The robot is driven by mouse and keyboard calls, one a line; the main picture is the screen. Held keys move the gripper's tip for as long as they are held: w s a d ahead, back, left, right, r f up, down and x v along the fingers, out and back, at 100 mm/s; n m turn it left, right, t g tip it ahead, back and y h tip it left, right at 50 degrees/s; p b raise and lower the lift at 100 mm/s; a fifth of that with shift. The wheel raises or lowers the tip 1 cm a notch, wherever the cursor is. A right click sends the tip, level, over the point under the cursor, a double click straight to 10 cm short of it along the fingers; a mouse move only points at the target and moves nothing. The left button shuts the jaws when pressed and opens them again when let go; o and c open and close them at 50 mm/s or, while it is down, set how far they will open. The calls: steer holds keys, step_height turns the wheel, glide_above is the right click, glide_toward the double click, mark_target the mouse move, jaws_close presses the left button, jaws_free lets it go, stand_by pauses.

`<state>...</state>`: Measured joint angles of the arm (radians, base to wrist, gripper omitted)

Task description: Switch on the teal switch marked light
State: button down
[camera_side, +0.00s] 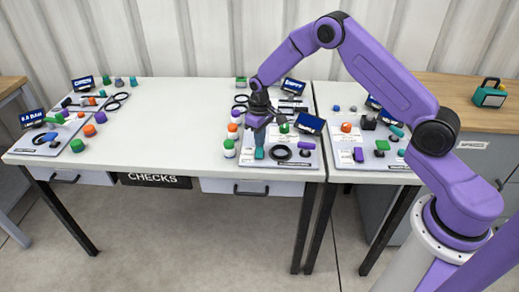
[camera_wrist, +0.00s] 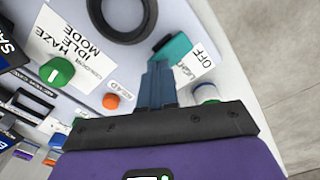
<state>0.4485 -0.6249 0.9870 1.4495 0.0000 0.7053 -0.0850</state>
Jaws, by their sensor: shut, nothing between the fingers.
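The teal switch (camera_side: 259,153) sits at the front left of the panel on the middle table. In the wrist view the teal switch (camera_wrist: 176,47) is a tilted block beside a white label reading "LIGHT", with "OFF" (camera_wrist: 203,59) printed near its far end. My gripper (camera_side: 261,143) is shut and empty, pointing down just above or at the switch.
A black ring (camera_wrist: 125,18) lies beside the switch. A green knob (camera_wrist: 57,72) marked "HAZE IDLE MODE" and an orange button (camera_wrist: 111,101) are on the same panel. A green-topped white cylinder (camera_side: 229,148) stands left of the panel. The table's front edge is close.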

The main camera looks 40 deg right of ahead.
steer(key=shift+f, duration=0.55)
stand_by(0.4)
steer(key=shift+r, duration=3.55)
steer(key=s+a+r+n, duration=0.3)
steer(key=s+a+r, duration=0.25)
steer(key=s, duration=0.45)
steer(key=s+a+r+n, duration=0.2)
steer(key=s+a+r, duration=0.3)
steer(key=s, duration=0.5)
steer(key=s+d+r+n, duration=0.1)
steer(key=s+d+n, duration=0.1)
steer(key=s, duration=0.8)
steer(key=s+d+r+n, duration=0.2)
steer(key=s+d, duration=0.3)
steer(key=s, duration=0.5)
steer(key=shift+s+d+r+n, duration=0.15)
steer(key=shift+n, duration=0.15)
